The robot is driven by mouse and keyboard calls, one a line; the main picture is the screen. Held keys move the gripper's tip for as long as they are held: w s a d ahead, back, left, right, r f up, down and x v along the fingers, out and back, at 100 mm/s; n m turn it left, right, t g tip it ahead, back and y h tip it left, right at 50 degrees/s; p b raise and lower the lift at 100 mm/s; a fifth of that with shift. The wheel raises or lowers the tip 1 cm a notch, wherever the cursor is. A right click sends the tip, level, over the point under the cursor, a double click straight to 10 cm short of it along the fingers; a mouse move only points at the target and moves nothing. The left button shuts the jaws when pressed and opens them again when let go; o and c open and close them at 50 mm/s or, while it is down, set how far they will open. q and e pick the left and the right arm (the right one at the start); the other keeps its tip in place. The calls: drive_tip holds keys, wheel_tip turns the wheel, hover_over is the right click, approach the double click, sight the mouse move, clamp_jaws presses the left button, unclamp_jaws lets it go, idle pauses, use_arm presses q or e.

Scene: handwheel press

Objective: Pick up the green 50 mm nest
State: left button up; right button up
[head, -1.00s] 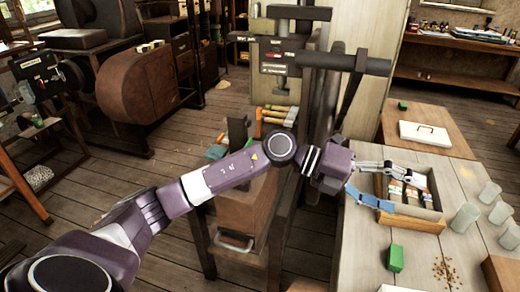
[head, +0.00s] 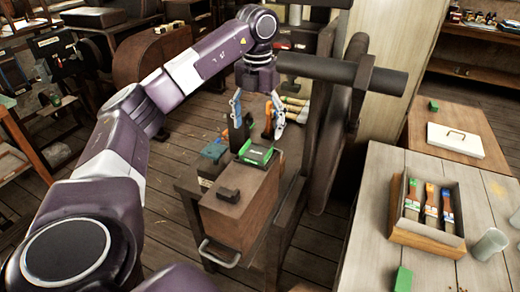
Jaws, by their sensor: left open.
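A green, dark-edged piece (head: 257,152), which looks like the green nest, lies on top of the brown wooden cabinet (head: 245,208). My left gripper (head: 257,118) points down with its fingers spread, above and slightly behind this piece in the picture. It is open, with nothing held between its fingers. Whether the fingertips touch anything is too small to tell. My right gripper is out of view.
A dark block (head: 229,195) sits on the cabinet's front. A dark upright part (head: 239,133) stands close by the left gripper. A thick dark bar (head: 345,72) crosses to the right. The table (head: 350,235) holds a wooden tray (head: 428,241) of brushes and a green block (head: 403,279).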

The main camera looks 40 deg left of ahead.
sight(256, 152)
use_arm(q)
drive_tip(key=f, duration=0.2)
drive_tip(key=shift+s+f+p, duration=0.25)
drive_tip(key=shift+f+p, duration=0.15)
wheel_tip(256, 152, down, 4)
drive_tip(key=shift+s+r+p, duration=0.1)
drive_tip(key=shift+r+p, duration=0.05)
drive_tip(key=shift+p, duration=0.25)
drive_tip(key=shift+c, duration=0.8)
drive_tip(key=c, duration=1.5)
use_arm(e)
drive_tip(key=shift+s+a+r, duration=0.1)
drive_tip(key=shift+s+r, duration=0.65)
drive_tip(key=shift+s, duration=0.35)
use_arm(q)
drive_tip(key=shift+r, duration=0.1)
